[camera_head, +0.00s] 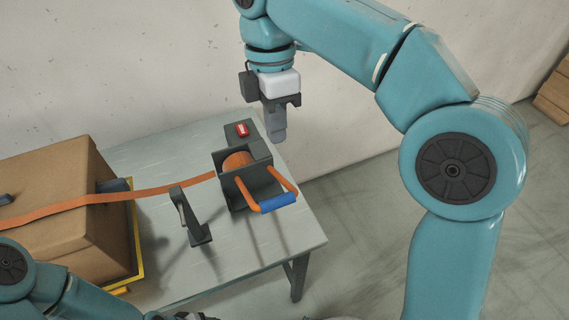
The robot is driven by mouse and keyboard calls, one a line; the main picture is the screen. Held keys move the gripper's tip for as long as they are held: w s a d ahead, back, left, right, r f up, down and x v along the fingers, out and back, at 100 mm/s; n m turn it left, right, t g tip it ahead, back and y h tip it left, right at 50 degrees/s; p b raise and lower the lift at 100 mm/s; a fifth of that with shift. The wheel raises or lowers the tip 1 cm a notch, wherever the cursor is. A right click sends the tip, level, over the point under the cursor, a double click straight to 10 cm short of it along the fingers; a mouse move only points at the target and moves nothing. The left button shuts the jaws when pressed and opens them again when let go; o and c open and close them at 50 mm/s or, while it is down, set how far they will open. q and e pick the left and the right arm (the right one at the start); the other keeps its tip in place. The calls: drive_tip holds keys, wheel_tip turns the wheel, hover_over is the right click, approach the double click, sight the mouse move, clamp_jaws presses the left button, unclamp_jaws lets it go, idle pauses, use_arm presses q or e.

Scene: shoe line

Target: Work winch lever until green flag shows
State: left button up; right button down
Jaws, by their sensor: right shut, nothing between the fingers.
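The winch (238,165) is a dark grey housing with an orange strap drum, standing on the table. Its lever has orange arms and a blue grip (278,202), and lies low toward the front right. A small red indicator (241,130) shows on the grey plate behind the drum; no green shows. The orange strap (150,191) runs left from the drum over a brown box (62,205). My right gripper (277,134) points down behind and right of the winch, shut and empty, apart from the lever.
A dark upright post (191,218) stands on the table (262,243) left of the lever. A yellow-edged frame (135,250) sits by the box. A wall is close behind the table. Floor to the right is clear, with wooden boards (555,92) at the far right.

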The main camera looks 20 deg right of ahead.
use_arm(q)
wheel_tip(320, 180, up, 2)
drive_tip(key=shift+d+r+p, duration=0.1)
drive_tip(key=shift+d+p, duration=0.05)
drive_tip(key=shift+p, duration=0.45)
use_arm(e)
drive_tip(key=shift+w+a, duration=0.2)
drive_tip(key=shift+a, duration=0.2)
drive_tip(key=shift+a, duration=0.15)
drive_tip(key=shift+f, duration=0.1)
drive_tip(key=b, duration=0.2)
approach(279, 198)
drive_tip(key=f, duration=0.5)
drive_tip(key=shift+s+a+f, duration=0.1)
drive_tip(key=shift+s+f, duration=0.1)
drive_tip(key=shift+s, duration=0.15)
use_arm(q)
drive_tip(key=shift+s+f, duration=0.1)
drive_tip(key=shift+f, duration=1.05)
use_arm(e)
drive_tip(key=shift+s+f, duration=0.1)
drive_tip(key=shift+f, duration=0.65)
use_arm(q)
drive_tip(key=shift+f, duration=0.1)
